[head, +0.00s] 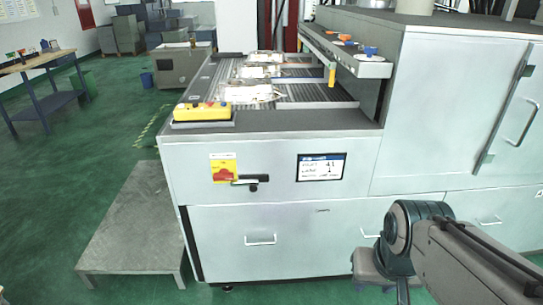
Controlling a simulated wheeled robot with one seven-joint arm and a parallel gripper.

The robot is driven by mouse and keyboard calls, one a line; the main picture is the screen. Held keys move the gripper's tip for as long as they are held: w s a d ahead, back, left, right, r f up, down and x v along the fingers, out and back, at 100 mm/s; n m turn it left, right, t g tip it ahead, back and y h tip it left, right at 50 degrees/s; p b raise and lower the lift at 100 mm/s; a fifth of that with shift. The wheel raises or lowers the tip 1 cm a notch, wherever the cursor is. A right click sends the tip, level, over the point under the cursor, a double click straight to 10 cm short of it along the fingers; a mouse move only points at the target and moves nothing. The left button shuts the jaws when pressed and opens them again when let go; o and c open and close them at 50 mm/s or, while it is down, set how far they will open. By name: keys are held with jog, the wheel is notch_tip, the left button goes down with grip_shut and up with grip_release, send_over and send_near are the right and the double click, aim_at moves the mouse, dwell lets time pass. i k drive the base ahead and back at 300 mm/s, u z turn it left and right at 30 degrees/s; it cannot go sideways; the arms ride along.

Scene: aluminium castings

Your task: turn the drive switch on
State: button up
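The drive switch appears to be the red rotary knob on a yellow plate (223,169) on the upper left of the machine's front panel. A white label sits above the plate. The knob's exact position is too small to read. A black lever-like handle (251,181) is mounted just right of the switch. My arm reaches in from the lower right, well apart from the switch.
A screen (321,167) is right of the switch. A yellow box (202,112) with buttons sits on the machine's top edge. A low grey platform (135,220) stands at the machine's left.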

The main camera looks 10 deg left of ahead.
aim_at(223, 175)
jog(key=z, duration=0.05)
jog(key=i, duration=1.1)
jog(key=u, duration=0.5)
